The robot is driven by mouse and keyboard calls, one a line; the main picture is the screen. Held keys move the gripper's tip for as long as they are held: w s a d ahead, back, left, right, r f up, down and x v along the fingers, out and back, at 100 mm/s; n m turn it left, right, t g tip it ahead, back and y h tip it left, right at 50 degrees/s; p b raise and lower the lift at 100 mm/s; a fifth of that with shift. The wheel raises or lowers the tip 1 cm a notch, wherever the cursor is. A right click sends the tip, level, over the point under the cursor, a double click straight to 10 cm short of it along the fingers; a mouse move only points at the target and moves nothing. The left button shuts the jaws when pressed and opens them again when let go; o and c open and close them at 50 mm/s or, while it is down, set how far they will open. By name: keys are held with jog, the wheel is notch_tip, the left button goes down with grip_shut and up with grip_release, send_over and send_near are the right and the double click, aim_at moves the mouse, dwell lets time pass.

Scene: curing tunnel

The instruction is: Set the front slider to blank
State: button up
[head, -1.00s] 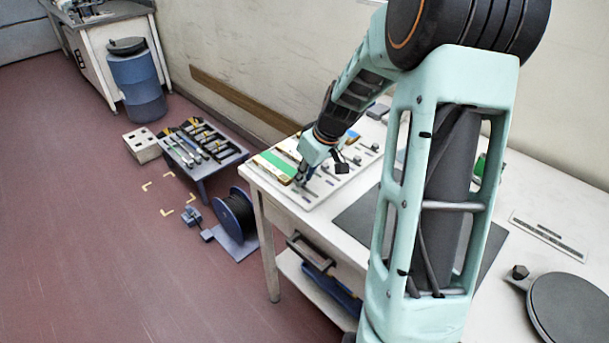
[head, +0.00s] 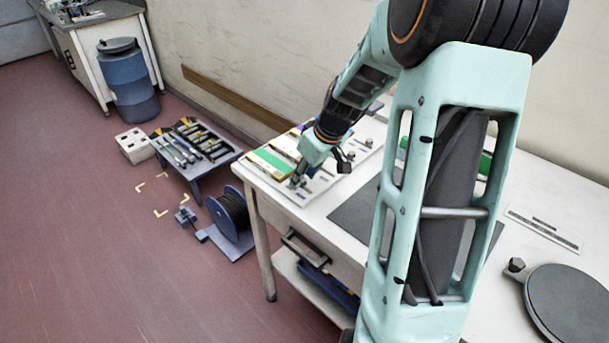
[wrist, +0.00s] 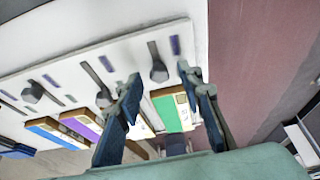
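A pale slider panel (head: 325,180) lies on the white table; it fills the upper left of the wrist view (wrist: 75,62). Dark knobs sit by its slots. The knob nearest my gripper (wrist: 157,70) is at the right end of the row, with a second knob (wrist: 103,95) to its left. Green (wrist: 172,114), purple (wrist: 82,126) and blue (wrist: 48,129) labels line the panel's edge. My gripper (wrist: 161,80) is open, its fingertips apart on either side of the nearest knob; I cannot tell whether they touch it. In the head view my gripper (head: 298,181) is low over the panel, its fingers small.
A dark mat (head: 355,212) lies on the table right of the panel, partly behind my arm. A round dark plate (head: 570,305) is at the right. On the floor stand a low rack of tools (head: 195,150) and a cable spool (head: 232,212). The wall runs behind the table.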

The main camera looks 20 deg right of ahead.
jog(key=v, duration=1.2)
jog(key=shift+w, duration=0.1)
